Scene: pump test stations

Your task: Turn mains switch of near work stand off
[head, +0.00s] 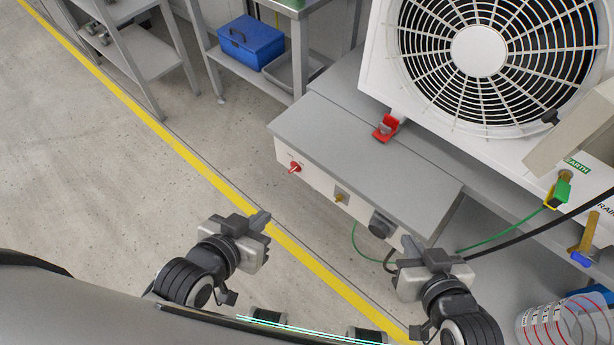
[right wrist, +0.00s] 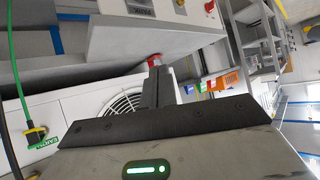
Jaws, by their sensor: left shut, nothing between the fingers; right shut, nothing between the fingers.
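The near work stand carries a grey-topped control box (head: 370,160) with a white front panel. A red rotary switch (head: 294,167), which looks like the mains switch, sits at the panel's left end; its on or off marking is too small to read. A red knob also shows at the top of the right wrist view (right wrist: 209,6). My left gripper (head: 264,220) is shut and empty, in front of the box and below the red switch, apart from it. My right gripper (head: 408,244) is shut and empty near the panel's right end; its fingers also show in the right wrist view (right wrist: 158,84).
The panel also has a brass-coloured fitting (head: 340,198) and a dark round connector (head: 380,226). A red part (head: 386,127) stands behind the box top, beside a white fan unit (head: 400,80). Green and black cables hang at right. The floor at left is clear.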

